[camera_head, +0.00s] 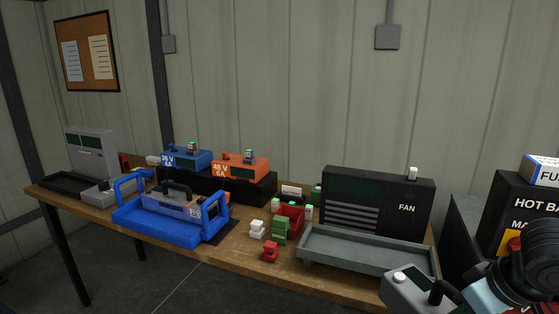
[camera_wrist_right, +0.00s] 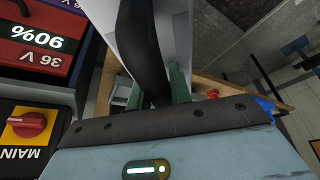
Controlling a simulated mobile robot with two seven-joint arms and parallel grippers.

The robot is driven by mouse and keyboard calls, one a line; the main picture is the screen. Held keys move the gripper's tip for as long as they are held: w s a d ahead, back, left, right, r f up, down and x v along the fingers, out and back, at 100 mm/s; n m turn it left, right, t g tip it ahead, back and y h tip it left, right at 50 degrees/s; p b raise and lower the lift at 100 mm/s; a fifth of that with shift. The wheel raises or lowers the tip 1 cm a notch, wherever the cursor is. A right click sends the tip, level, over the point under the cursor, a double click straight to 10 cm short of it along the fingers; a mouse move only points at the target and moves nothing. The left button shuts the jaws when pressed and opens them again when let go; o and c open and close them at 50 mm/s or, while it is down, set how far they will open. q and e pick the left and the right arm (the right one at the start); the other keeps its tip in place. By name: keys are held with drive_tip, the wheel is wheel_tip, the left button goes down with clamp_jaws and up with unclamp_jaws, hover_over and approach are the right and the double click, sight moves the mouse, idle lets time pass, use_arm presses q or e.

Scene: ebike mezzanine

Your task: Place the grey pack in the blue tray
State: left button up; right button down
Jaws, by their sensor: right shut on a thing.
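The grey pack (camera_head: 403,292), with a white knob on top and a black handle (camera_head: 437,291), is at the lower right of the head view, partly cut off. My right gripper (camera_head: 452,297) is shut on that handle; its fingertips are mostly hidden there. In the right wrist view the black handle (camera_wrist_right: 140,50) passes between the gripper's fingers (camera_wrist_right: 157,88), with the pack's grey side (camera_wrist_right: 175,25) beyond. The blue tray (camera_head: 150,228), with upright blue end handles, lies on the bench at left centre, far from the pack. It holds another greyish-blue pack (camera_head: 180,202) with a black handle.
The wooden bench (camera_head: 245,245) also bears a grey tray (camera_head: 365,252) before the black FAN unit (camera_head: 380,205), small red, green and white parts, and blue and orange chargers (camera_head: 240,165). A black cabinet (camera_head: 510,215) stands close to my right arm.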

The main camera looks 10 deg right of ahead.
drive_tip(key=shift+d+f+m, duration=0.3)
drive_tip(key=shift+d+f, duration=0.1)
drive_tip(key=shift+f, duration=0.05)
drive_tip(key=shift+d+f, duration=0.1)
drive_tip(key=shift+f, duration=0.2)
idle(0.3)
drive_tip(key=f, duration=0.1)
drive_tip(key=a+f+m, duration=0.1)
drive_tip(key=f, duration=0.1)
drive_tip(key=shift+s+a+h, duration=0.1)
drive_tip(key=shift+a+h, duration=0.05)
drive_tip(key=shift+h, duration=0.15)
drive_tip(key=shift+m, duration=0.4)
drive_tip(key=a+f, duration=0.2)
drive_tip(key=a, duration=0.1)
drive_tip(key=shift+w+a+f, duration=0.2)
drive_tip(key=shift+a+f, duration=0.1)
drive_tip(key=shift+f, duration=0.05)
drive_tip(key=w+a, duration=0.1)
drive_tip(key=a, duration=1.1)
drive_tip(key=shift+f, duration=0.3)
drive_tip(key=shift+w, duration=0.1)
